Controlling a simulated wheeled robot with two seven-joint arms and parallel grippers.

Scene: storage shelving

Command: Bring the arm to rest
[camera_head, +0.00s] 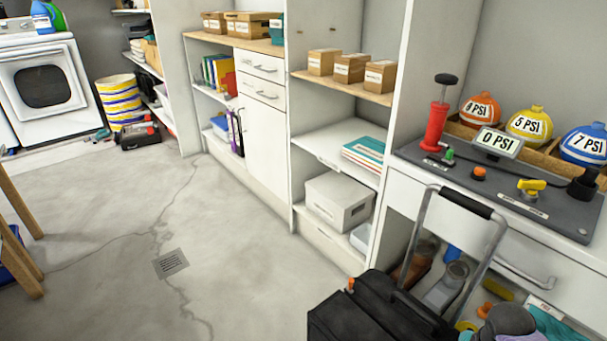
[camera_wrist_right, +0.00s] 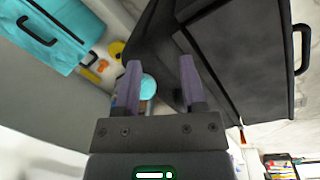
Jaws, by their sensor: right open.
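My right gripper (camera_wrist_right: 160,82) shows in the right wrist view with its two fingers apart. A light blue round thing (camera_wrist_right: 148,88) shows between the fingers, beyond them; I see no grip on it. A black case (camera_wrist_right: 235,60) lies beyond the fingers, to the right. My left gripper is in neither view.
The black case with a tall handle (camera_head: 375,312) stands at the bottom of the head view, before the white shelving (camera_head: 293,130). A grey pressure panel (camera_head: 500,185) sits on the right counter. A teal box (camera_wrist_right: 50,30) shows in the wrist view. The floor (camera_head: 110,260) at left is mostly clear.

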